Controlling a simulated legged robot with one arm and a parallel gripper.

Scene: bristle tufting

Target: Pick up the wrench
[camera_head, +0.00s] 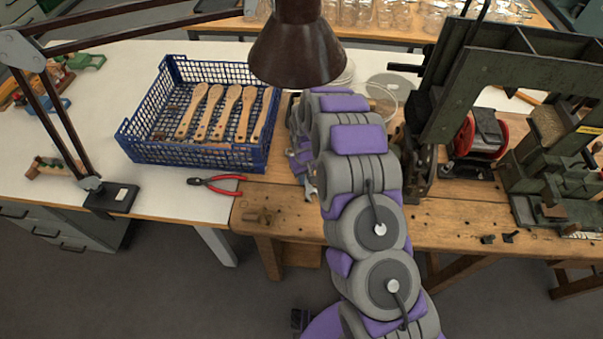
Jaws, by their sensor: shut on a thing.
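My grey and purple arm reaches up over the wooden workbench (290,215), and its end bends back down at the left of the arm. My gripper (304,168) is low over the bench's left part, partly hidden by my own arm links. It is shut on the wrench (311,189), a small silver-grey tool whose open-jawed end shows just below the gripper. The rest of the wrench is hidden. I cannot tell whether it touches the bench top.
A blue crate (190,155) with several wooden brush handles (210,110) stands to the left. Red-handled pliers (216,183) lie before it. A dark lamp shade (296,50) hangs above my gripper. A green machine (505,85) stands at the right.

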